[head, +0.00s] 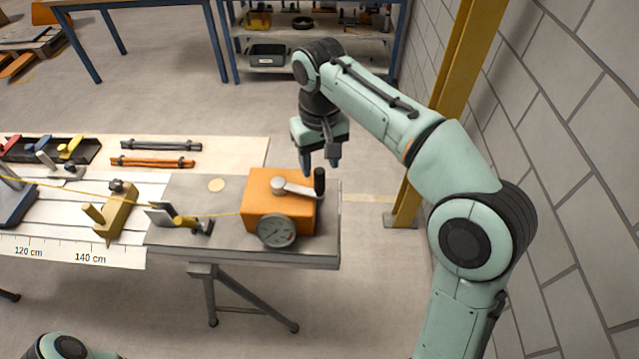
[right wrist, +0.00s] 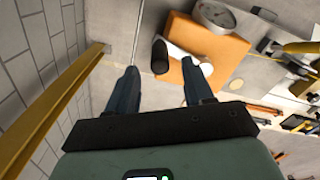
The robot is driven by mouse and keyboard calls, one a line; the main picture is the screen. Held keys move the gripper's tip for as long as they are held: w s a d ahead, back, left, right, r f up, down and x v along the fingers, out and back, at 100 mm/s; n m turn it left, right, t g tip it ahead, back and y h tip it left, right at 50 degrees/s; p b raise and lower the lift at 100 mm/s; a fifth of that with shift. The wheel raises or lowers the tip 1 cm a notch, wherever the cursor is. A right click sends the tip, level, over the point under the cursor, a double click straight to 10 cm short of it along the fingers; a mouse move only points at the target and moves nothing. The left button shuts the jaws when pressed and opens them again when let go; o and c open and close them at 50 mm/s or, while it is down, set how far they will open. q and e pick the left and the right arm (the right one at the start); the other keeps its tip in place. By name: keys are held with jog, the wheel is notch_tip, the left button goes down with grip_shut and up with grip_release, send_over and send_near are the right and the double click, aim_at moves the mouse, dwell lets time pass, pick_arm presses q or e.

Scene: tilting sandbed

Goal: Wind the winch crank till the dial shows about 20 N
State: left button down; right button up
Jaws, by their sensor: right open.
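The orange winch box (head: 262,192) stands at the right end of the grey bench. Its crank arm (head: 298,189) lies across the top, with the black upright handle (head: 319,181) at the box's right edge. The round dial (head: 277,231) is on the front; its reading is too small to tell. A yellow cord (head: 225,214) runs left from the box. My right gripper (head: 322,168) is open and empty, above and behind the handle. In the right wrist view the black handle (right wrist: 160,57) shows beyond and between the fingertips, apart from them. Of my left arm only a part shows at the bottom left.
A metal bracket (head: 160,215) and a brass block (head: 116,212) stand along the cord to the left. A yellow post (head: 436,120) and a block wall are at the right. Shelves (head: 300,70) stand behind. Bench top behind the winch is mostly clear.

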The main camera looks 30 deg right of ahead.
aim_at(319, 181)
notch_tip(319, 181, down, 7)
jog(key=shift+w+f+b, duration=0.1)
jog(key=shift+b, duration=0.6)
pick_arm(q)
jog(key=shift+s+f, duration=0.25)
jog(key=shift+f, duration=0.3)
jog(key=shift+s+f, duration=0.25)
jog(key=shift+f, duration=0.25)
